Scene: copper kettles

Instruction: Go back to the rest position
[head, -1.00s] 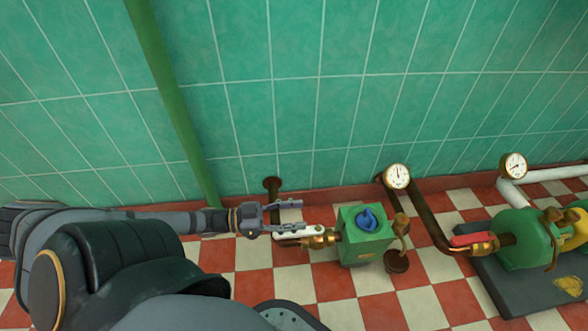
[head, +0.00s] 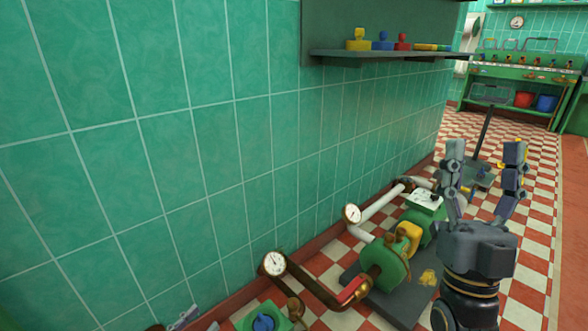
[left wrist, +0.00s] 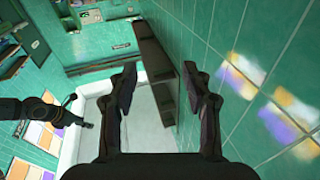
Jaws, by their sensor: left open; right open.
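In the head view only a grey finger of my left gripper (head: 181,318) shows at the bottom edge, left of the green box with the blue knob (head: 263,322). The left wrist view shows my left gripper (left wrist: 157,88) with its two dark fingers wide apart and nothing between them. My right gripper (head: 485,150) is raised at the right of the head view, its two fingers pointing up and apart, empty. It is in front of the checkered floor, right of the green pump (head: 384,264).
Two gauges (head: 274,263) (head: 352,214) sit on pipes along the green tiled wall (head: 200,170). A wall shelf (head: 390,54) holds coloured pieces. A green bench (head: 520,72) with red and blue buckets stands far back. The checkered floor is open at right.

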